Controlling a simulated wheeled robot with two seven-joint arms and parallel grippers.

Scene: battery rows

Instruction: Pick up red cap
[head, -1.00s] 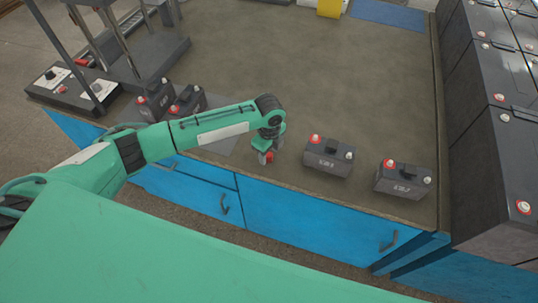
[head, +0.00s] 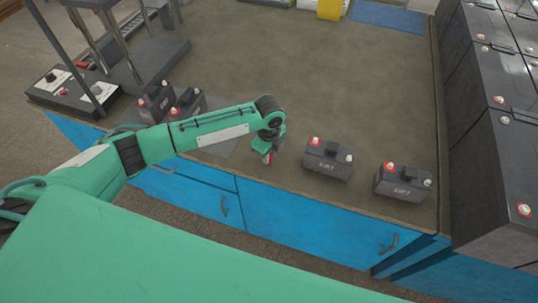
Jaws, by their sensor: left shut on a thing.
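My left gripper (head: 269,154) points down over the near edge of the brown worktop (head: 340,75). It is shut on a small red cap (head: 267,159), which shows as a bit of red between the grey fingers. The fingers hide most of the cap, and I cannot tell whether it touches the worktop. A dark battery (head: 329,160) with a red terminal and a pale terminal stands just right of the gripper, apart from it. A second such battery (head: 403,183) stands further right. My right gripper is not in view.
Two small batteries (head: 155,103) (head: 188,103) stand left of my arm, near a grey press stand (head: 150,62) and a control box (head: 72,90). Large batteries (head: 495,150) are stacked along the right. The middle of the worktop is clear.

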